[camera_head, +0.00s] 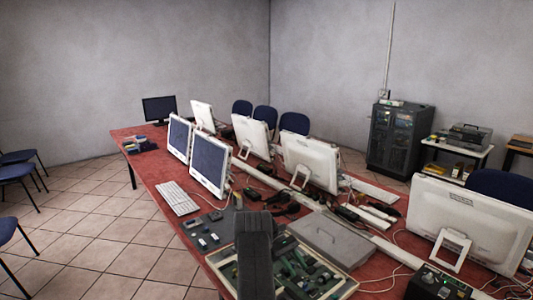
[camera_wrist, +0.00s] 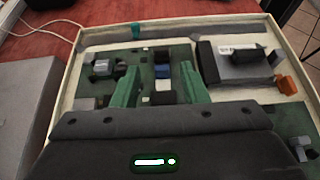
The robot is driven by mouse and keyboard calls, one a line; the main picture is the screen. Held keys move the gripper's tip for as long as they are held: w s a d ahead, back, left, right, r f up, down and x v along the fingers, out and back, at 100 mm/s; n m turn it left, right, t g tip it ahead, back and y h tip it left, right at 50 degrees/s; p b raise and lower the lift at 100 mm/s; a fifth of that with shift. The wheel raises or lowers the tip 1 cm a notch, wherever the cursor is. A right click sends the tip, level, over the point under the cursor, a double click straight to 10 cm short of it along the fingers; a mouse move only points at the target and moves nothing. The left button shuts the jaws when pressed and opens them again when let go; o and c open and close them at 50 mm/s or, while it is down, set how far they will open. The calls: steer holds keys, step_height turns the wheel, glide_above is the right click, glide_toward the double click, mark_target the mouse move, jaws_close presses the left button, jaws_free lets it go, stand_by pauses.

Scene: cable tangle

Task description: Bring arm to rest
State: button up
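My arm (camera_head: 256,258) rises dark grey at the bottom centre of the head view, over the near end of the red table. In the wrist view, the dark body of my gripper (camera_wrist: 158,76) fills the lower part, with a small lit display. Its two green fingers stand apart with a clear gap between them, and I see nothing held. Below them lies a pale-rimmed tray (camera_wrist: 72,72) with a green board and small dark, grey and blue parts. The gap between fingertips and parts is hard to judge. The fingers cannot be made out in the head view.
The red table (camera_head: 150,172) carries several white monitors, a keyboard (camera_head: 177,198) and loose cables. A grey box (camera_head: 328,238) lies beside the tray. A black device (camera_head: 436,286) stands at the lower right. Tiled floor is open on the left, with blue chairs at the edge.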

mark_target(308, 290)
steer(key=shift+a+r+p, duration=0.15)
steer(key=shift+r+p, duration=0.2)
steer(key=shift+p, duration=0.45)
steer(key=shift+f+b, duration=0.55)
steer(key=shift+b, duration=0.3)
steer(key=shift+f+b, duration=0.1)
steer(key=shift+b, duration=0.75)
steer(key=b, duration=0.2)
steer(key=s+d+b, duration=0.1)
steer(key=b, duration=0.2)
steer(key=shift+f, duration=0.25)
